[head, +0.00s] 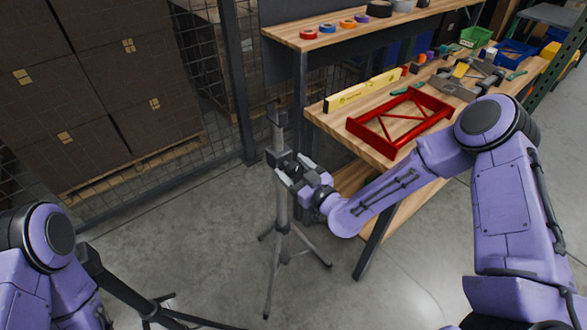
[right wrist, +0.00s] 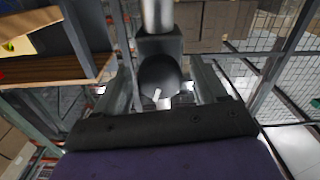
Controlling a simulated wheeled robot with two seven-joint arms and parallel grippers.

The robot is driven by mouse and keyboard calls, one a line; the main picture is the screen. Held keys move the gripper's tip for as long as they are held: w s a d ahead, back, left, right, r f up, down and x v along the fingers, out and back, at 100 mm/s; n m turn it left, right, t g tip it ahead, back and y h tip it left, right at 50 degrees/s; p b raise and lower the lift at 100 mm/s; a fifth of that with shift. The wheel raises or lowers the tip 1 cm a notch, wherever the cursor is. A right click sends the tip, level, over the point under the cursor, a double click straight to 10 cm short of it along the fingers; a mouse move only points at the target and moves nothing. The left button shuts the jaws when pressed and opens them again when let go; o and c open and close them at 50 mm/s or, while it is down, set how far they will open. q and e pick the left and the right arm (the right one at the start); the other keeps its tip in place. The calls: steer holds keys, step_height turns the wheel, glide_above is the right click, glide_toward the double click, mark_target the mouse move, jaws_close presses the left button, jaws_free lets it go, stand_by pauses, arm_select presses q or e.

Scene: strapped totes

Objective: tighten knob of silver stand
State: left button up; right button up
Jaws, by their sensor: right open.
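The silver stand (head: 280,215) is an upright tripod on the floor, left of the workbench. Its dark collar shows mid-pole in the head view, and in the right wrist view below the silver pole (right wrist: 158,15). The knob (right wrist: 158,76) is dark and rounded with a white mark, facing the wrist camera. My right gripper (head: 296,171) is at the collar, coming from the right. In the right wrist view its open fingers (right wrist: 160,84) stand on either side of the knob, with a gap seeming to show on each side. Contact cannot be told. My left gripper is out of view.
A wooden workbench (head: 390,165) carries a red frame (head: 402,119), a yellow level (head: 362,91) and tools. A mesh fence (head: 207,80) and stacked brown boxes (head: 100,95) are behind. A black stand (head: 135,296) is at lower left. Grey floor around the silver stand is clear.

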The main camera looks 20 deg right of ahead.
steer(key=c, duration=1)
